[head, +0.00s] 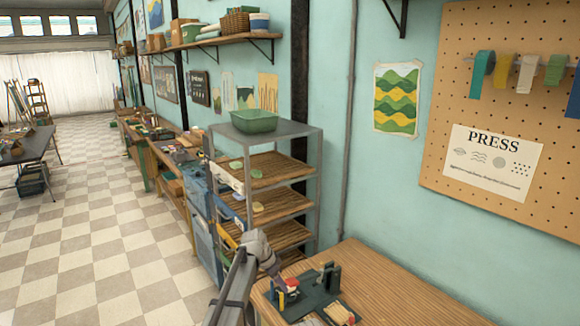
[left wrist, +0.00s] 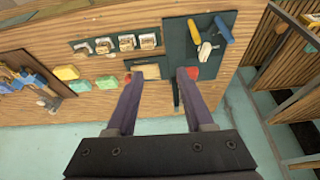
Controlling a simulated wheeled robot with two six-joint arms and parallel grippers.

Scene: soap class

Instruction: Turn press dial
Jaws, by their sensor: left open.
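My left gripper (head: 287,285) is low over the near end of the wooden table in the head view. In the left wrist view, its two dark fingers with red tips (left wrist: 159,76) are spread apart. A small dark tray with a cream block (left wrist: 148,72) lies between and beyond the tips, with nothing clearly gripped. A dark green base with an upright post (head: 329,274) stands beside the gripper and looks like the press. In the left wrist view, a dark board carries yellow and blue handles (left wrist: 207,42). I cannot make out the dial clearly. My right gripper is not in view.
The wooden table (head: 400,285) is bare to the right. A grey metal rack (head: 318,180) with a green basin (head: 255,121) stands behind the gripper. Stamp-like blocks (left wrist: 126,43) and coloured bars (left wrist: 67,73) lie on the table. A pegboard (head: 440,100) with a PRESS sheet hangs on the wall.

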